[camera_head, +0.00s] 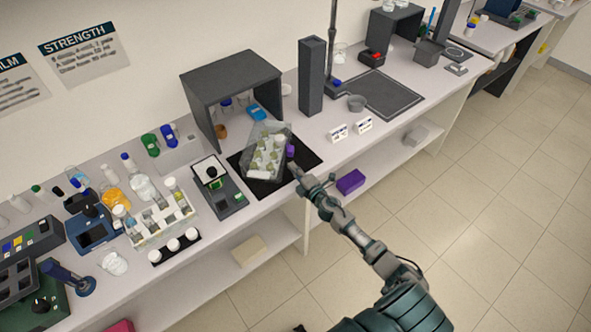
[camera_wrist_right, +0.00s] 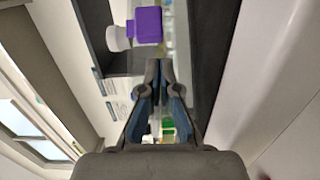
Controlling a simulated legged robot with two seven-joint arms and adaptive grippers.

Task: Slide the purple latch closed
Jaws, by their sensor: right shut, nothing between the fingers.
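The purple latch (camera_head: 291,151) is a small block at the right side of a clear rig box (camera_head: 262,150) with pale pieces inside. The box stands on a black mat (camera_head: 309,160) on the bench. In the right wrist view the purple latch (camera_wrist_right: 149,25) is a block beside a white knob (camera_wrist_right: 118,38), just beyond my fingertips. My right gripper (camera_head: 294,171) is shut and empty, close to the latch on the bench's front side. Its fingers (camera_wrist_right: 158,66) come together in the wrist view. I cannot tell whether they touch the latch. My left gripper is out of view.
A dark open-fronted cabinet (camera_head: 232,78) stands behind the box and a tall dark post (camera_head: 311,76) to its right. A dark device (camera_head: 217,186) and a bottle rack (camera_head: 165,219) stand to the left. A purple box (camera_head: 350,181) lies on the lower shelf.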

